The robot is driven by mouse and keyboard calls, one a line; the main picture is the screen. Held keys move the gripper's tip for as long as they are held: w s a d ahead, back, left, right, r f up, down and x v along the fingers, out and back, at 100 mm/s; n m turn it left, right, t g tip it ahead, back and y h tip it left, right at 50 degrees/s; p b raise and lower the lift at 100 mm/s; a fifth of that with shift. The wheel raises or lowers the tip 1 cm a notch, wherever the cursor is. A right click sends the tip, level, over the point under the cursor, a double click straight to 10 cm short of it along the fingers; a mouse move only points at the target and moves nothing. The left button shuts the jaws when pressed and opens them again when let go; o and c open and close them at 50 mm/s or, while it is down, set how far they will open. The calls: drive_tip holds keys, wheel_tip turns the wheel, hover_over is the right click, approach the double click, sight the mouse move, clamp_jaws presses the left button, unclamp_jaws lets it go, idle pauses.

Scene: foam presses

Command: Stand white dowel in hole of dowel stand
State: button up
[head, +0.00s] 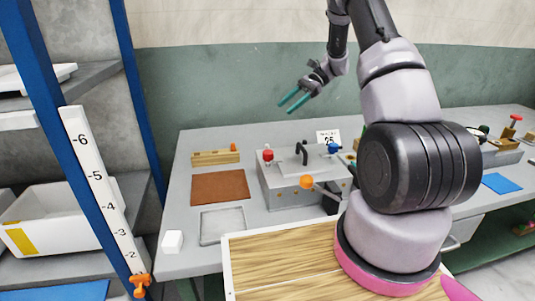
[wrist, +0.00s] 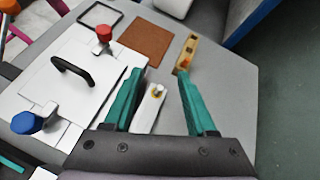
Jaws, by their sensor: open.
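My gripper (head: 286,107) is open and empty, above the back of the grey table, with its teal fingers pointing down to the left. In the wrist view, the fingers (wrist: 160,72) spread either side of a pale strip (wrist: 147,117) on the table below. A small white peg (wrist: 158,88), perhaps the white dowel, shows at its far end with a tan patch beside it. How the peg sits there is too small to tell. A wooden block (head: 207,158) with an orange peg, perhaps the dowel stand, lies at the back left; it also shows in the wrist view (wrist: 190,48).
A grey press (head: 283,185) with red, blue and orange knobs and a black handle stands mid-table. A brown mat (head: 219,187), a shallow grey tray (head: 222,226) and a white block (head: 172,241) lie left of it. A "25" card (head: 328,137) stands behind.

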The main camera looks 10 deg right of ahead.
drive_tip(key=w+f, duration=0.1)
drive_tip(key=f, duration=0.3)
drive_tip(key=w+d+f+m+y, duration=0.1)
drive_tip(key=f, duration=0.2)
drive_tip(key=w+f+m+y, duration=0.1)
drive_tip(key=f, duration=0.3)
drive_tip(key=shift+d+f, duration=0.35)
drive_tip(key=shift+a+f+m, duration=0.15)
drive_tip(key=shift+f+m, duration=0.15)
drive_tip(key=x, duration=0.5)
drive_tip(key=shift+s, duration=0.1)
drive_tip(key=shift+f+x, duration=0.15)
drive_tip(key=shift+x, duration=1.2)
drive_tip(key=shift+f+x, duration=0.15)
drive_tip(key=shift+x, duration=1.2)
clamp_jaws()
